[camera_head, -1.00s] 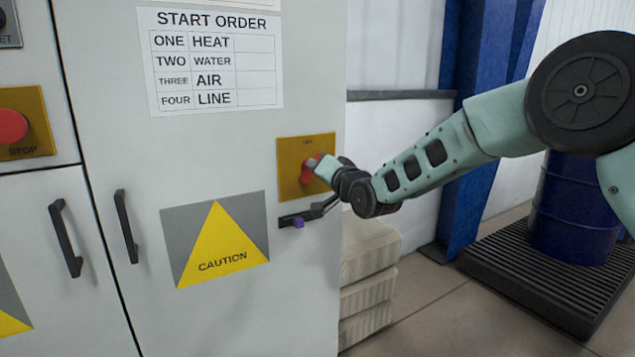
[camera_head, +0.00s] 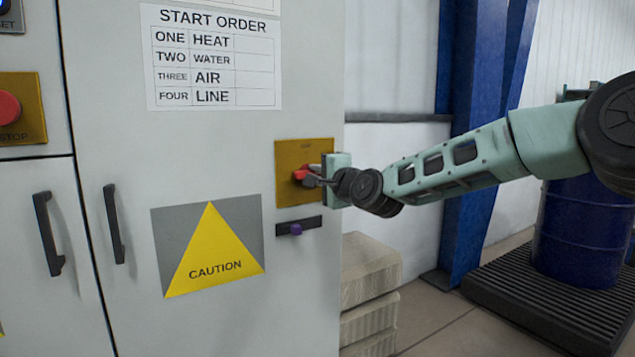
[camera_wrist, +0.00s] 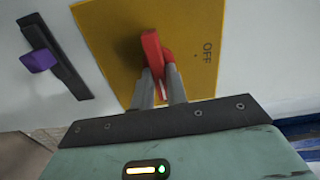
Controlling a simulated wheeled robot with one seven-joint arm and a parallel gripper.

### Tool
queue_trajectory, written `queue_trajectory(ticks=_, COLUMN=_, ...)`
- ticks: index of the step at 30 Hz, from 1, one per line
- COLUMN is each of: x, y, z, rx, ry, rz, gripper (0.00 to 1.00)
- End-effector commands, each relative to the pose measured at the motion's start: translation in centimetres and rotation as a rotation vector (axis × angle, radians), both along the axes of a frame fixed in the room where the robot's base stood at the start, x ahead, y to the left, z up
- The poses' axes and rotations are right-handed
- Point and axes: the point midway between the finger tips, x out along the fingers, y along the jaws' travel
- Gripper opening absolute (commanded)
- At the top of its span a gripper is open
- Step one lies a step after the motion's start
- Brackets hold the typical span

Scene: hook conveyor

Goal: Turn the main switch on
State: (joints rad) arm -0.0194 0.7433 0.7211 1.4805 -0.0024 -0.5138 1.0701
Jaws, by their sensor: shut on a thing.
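The main switch is a red rotary handle (camera_head: 301,174) on a yellow plate (camera_head: 291,150) at the right edge of the grey cabinet door. In the wrist view the red handle (camera_wrist: 153,52) stands in front of the yellow plate (camera_wrist: 195,22), which reads "OFF" on its right side. My gripper (camera_head: 312,179) reaches in from the right and is shut on the red handle. In the wrist view my gripper's two grey fingers (camera_wrist: 160,85) lie on either side of the handle's lower end. The handle's base is partly hidden.
A dark slot with a purple knob (camera_head: 296,229) sits just below the plate. Black door handles (camera_head: 114,224) and a red stop button (camera_head: 8,107) are at left. Stacked pale blocks (camera_head: 368,283), a blue pillar (camera_head: 478,150) and a blue drum (camera_head: 585,235) stand at right.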

Motion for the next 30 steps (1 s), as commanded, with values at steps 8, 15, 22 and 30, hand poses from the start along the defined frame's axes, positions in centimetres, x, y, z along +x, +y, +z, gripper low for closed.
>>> queue_trajectory(ticks=8, x=0.07, y=-0.09, z=-0.06, rx=0.045, ry=0.029, rz=-0.002, gripper=0.0)
queue_trajectory(ticks=15, x=0.06, y=-0.09, z=-0.04, rx=0.048, ry=0.032, rz=-0.002, gripper=0.0)
queue_trajectory(ticks=22, x=0.07, y=-0.1, z=-0.07, rx=0.047, ry=0.032, rz=-0.002, gripper=0.34)
queue_trajectory(ticks=30, x=0.02, y=-0.05, z=-0.07, rx=0.046, ry=0.031, rz=-0.001, gripper=0.36)
